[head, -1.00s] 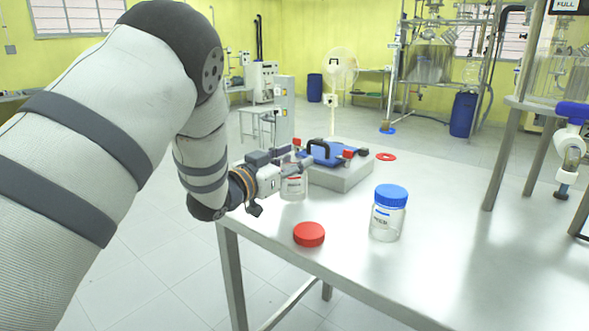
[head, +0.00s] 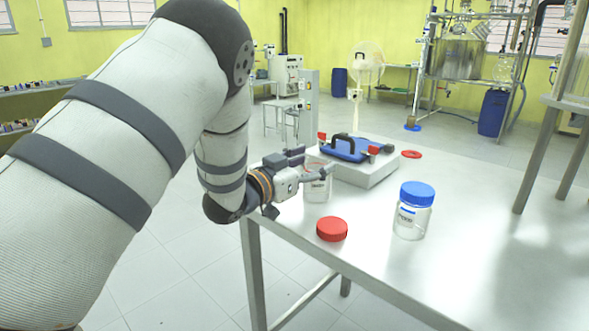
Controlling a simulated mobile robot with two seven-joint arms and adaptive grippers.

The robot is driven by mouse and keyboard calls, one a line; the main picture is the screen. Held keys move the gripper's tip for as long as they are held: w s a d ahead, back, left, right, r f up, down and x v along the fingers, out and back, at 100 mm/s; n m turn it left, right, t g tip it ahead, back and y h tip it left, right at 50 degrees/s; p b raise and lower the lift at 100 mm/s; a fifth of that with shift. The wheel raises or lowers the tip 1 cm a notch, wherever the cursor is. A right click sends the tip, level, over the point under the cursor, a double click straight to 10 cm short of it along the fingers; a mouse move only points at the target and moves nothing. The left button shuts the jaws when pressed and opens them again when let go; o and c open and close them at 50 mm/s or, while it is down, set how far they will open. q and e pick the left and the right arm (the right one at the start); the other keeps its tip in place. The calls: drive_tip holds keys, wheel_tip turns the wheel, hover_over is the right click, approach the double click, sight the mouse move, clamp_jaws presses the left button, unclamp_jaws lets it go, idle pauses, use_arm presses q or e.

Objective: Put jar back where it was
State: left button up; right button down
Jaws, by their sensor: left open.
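A clear, lidless jar (head: 318,190) with a white label stands upright near the left edge of the steel table. My left gripper (head: 318,164) is open at the jar's upper part, with its fingers partly covering the rim. I cannot tell whether the fingers touch the glass. A red screw lid (head: 332,229) lies on the table in front of the jar. A second clear jar with a blue lid (head: 414,212) stands to the right. My right gripper is not in view.
A grey device with a blue top and black handle (head: 352,150) stands behind the lidless jar. A red ring (head: 411,154) lies to its right. The steel table (head: 470,240) is bare at the right. Glass reactor frames stand farther back.

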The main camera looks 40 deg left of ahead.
use_arm(q)
drive_tip(key=s, duration=0.6)
drive_tip(key=s+p, duration=0.1)
drive_tip(key=s, duration=0.2)
drive_tip(key=shift+s+a+r, duration=0.1)
drive_tip(key=shift+s+a, duration=0.3)
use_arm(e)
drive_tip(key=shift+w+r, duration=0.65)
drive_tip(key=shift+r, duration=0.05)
